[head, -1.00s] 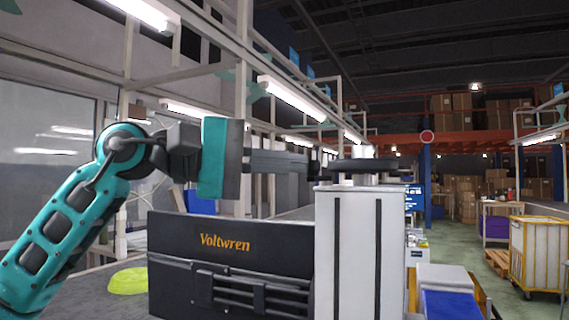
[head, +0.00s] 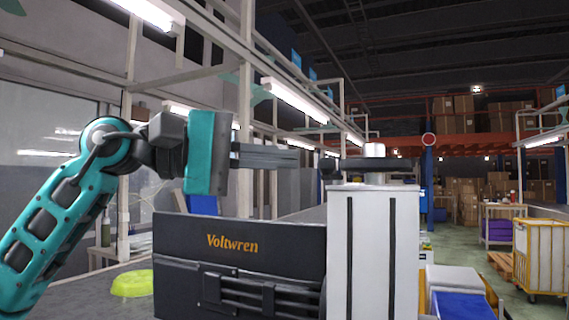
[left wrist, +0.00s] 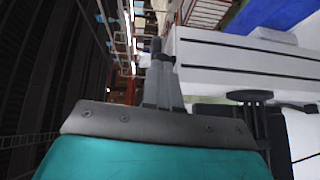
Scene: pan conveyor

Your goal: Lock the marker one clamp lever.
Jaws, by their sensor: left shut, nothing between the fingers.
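A dark clamp lever (head: 375,164) lies level on top of a white, slotted post (head: 385,250), around the base of a short silver cylinder (head: 375,150). Its dark end block points left. I see no readable marker on it. My left gripper (head: 296,160) is shut and empty, level with the lever and to its left. A small gap seems to separate the fingertips from the lever's end. In the left wrist view the fingers (left wrist: 161,75) point up the picture beside the white post (left wrist: 240,58). My right gripper is not in view.
A black Voltwren box (head: 235,262) stands left of the post, below my gripper. A yellow-green object (head: 132,284) lies on the grey surface at left. Blue and white boxes (head: 460,300) are at lower right. A yellow-framed cart (head: 541,255) stands farther back.

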